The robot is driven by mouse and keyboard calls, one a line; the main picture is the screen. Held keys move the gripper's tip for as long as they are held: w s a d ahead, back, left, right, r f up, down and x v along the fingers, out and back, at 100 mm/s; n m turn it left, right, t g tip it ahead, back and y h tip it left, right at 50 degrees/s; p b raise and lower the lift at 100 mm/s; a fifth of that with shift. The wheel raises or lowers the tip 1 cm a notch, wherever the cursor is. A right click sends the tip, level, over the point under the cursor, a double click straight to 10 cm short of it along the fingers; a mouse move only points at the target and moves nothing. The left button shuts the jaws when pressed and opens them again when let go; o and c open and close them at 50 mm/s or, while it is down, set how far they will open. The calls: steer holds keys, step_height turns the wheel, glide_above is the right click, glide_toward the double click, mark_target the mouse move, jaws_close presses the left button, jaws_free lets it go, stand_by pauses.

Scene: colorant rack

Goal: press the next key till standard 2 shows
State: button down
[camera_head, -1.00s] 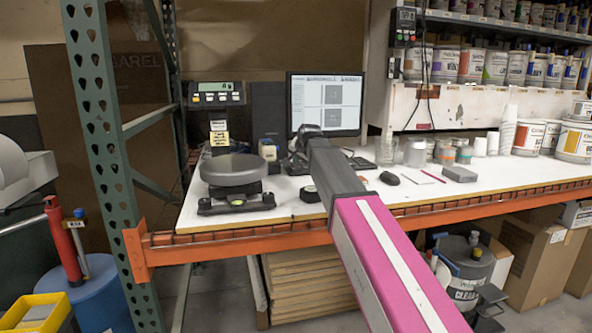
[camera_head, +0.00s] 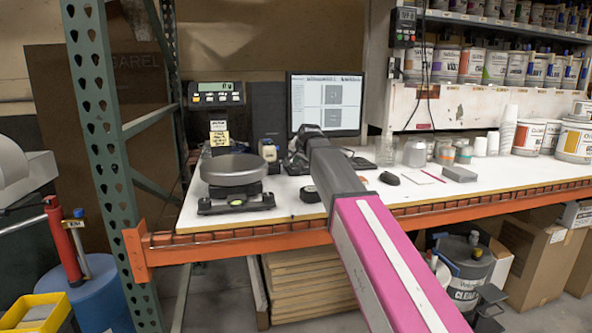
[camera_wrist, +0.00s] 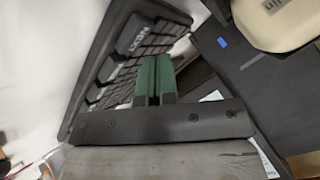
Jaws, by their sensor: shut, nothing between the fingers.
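The monitor (camera_head: 342,92) stands on the bench and shows a page with two grey square blocks; its text is too small to read. The dark keyboard (camera_head: 362,163) is partly hidden behind my arm in the head view. In the wrist view the keyboard (camera_wrist: 103,75) lies tilted at the left, with a large key lettered NEXT (camera_wrist: 133,35) near its top end. My gripper's green fingers (camera_wrist: 154,78) are shut and empty, over or close beside the keys. I cannot tell whether the fingertips touch a key. The head view hides the fingertips behind the wrist.
A scale (camera_head: 233,180) stands at the bench's left, with its display (camera_head: 216,94) behind. A small bottle (camera_head: 268,152) is left of my wrist. A mouse (camera_head: 390,178), a grey block (camera_head: 459,174) and clear containers (camera_head: 415,153) lie to the right. The bench front is mostly clear.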

mark_target(297, 168)
steer(key=shift+f, duration=0.1)
stand_by(0.7)
steer(key=shift+f, duration=0.3)
steer(key=shift+f, duration=0.35)
stand_by(0.9)
steer(key=shift+r, duration=0.75)
steer(key=shift+r, duration=0.15)
steer(key=shift+r, duration=2.35)
